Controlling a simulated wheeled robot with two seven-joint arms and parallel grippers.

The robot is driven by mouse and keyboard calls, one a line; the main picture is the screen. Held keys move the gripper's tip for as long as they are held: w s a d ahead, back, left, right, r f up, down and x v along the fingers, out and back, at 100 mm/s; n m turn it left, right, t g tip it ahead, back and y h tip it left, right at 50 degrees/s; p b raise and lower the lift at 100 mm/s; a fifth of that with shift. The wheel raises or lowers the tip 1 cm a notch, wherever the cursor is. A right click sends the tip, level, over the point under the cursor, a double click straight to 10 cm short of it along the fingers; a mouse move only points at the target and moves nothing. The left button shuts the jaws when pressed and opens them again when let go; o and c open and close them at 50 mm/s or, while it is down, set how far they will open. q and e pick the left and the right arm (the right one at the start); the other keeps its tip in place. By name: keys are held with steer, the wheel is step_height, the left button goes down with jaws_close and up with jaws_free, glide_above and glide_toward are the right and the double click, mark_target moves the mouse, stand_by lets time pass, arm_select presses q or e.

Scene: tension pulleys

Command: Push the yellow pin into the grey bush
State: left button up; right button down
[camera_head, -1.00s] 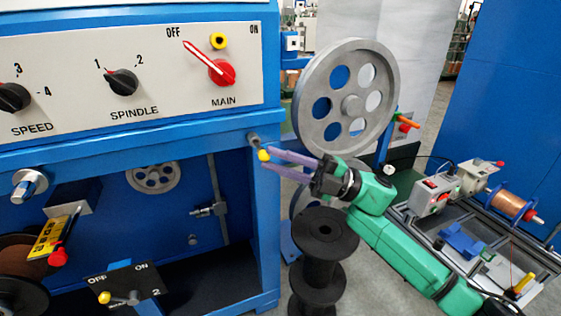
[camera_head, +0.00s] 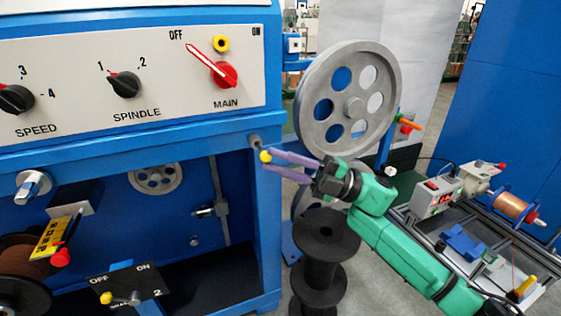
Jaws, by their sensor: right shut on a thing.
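The yellow pin (camera_head: 265,156) shows as a small round yellow head at the tips of my right gripper (camera_head: 269,160). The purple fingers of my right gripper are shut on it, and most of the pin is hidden. The grey bush (camera_head: 255,141) sticks out of the blue machine frame, just above and to the left of the pin head. The pin's head is below the bush's front end; I cannot tell whether the pin's tip touches it. My left gripper is not in view.
A large grey pulley (camera_head: 347,97) stands behind my right gripper. A black spool (camera_head: 325,250) stands below it. The control panel (camera_head: 140,62) with knobs is at upper left. A bench with a small power box (camera_head: 437,196) and a copper spool (camera_head: 511,205) is at the right.

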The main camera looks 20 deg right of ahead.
steer(key=shift+w, duration=0.1)
steer(key=shift+w+a, duration=0.1)
steer(key=shift+w, duration=1.35)
steer(key=shift+w, duration=0.2)
steer(key=shift+r, duration=0.1)
stand_by(0.5)
steer(key=shift+c, duration=2.2)
jaws_free()
steer(key=shift+w, duration=0.1)
